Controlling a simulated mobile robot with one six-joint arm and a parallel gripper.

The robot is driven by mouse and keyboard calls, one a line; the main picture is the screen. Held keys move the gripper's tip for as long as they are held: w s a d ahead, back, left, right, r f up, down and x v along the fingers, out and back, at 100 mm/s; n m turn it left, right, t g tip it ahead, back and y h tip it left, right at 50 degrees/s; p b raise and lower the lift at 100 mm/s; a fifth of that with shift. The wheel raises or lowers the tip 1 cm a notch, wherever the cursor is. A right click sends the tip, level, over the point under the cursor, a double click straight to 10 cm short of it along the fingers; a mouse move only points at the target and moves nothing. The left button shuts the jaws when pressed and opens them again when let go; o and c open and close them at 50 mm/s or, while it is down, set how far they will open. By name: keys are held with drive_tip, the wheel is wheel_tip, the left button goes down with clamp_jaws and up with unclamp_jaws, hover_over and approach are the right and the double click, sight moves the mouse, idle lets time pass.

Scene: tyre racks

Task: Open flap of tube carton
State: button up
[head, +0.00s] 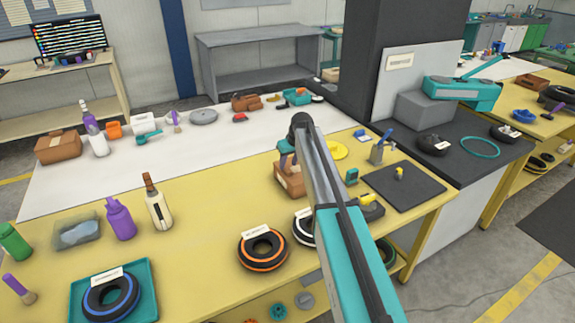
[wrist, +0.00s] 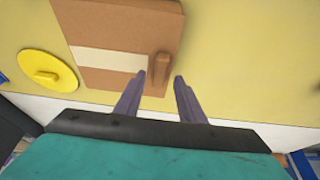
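The tube carton (wrist: 110,30) is a brown box with a pale tape strip, seen from above in the wrist view. A small raised brown tab (wrist: 160,68) stands at its right part, at the end of the strip. My gripper (wrist: 159,78) is open, its two purple fingers apart on either side of the tab in the picture. I see gaps beside the tab; whether the fingers are down at its height I cannot tell. In the head view the carton (head: 288,181) stands on the yellow table, partly hidden by my arm.
A yellow disc with a knob (wrist: 47,72) lies left of the carton in the wrist view. On the yellow table (head: 200,215) are an orange-ringed tyre (head: 262,250), a teal tray with a blue-ringed tyre (head: 145,300) and a black mat (head: 403,186). The table left of the carton has free room.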

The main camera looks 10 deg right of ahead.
drive_tip(key=shift+p+x, duration=0.3)
drive_tip(key=shift+x, duration=1.1)
clamp_jaws()
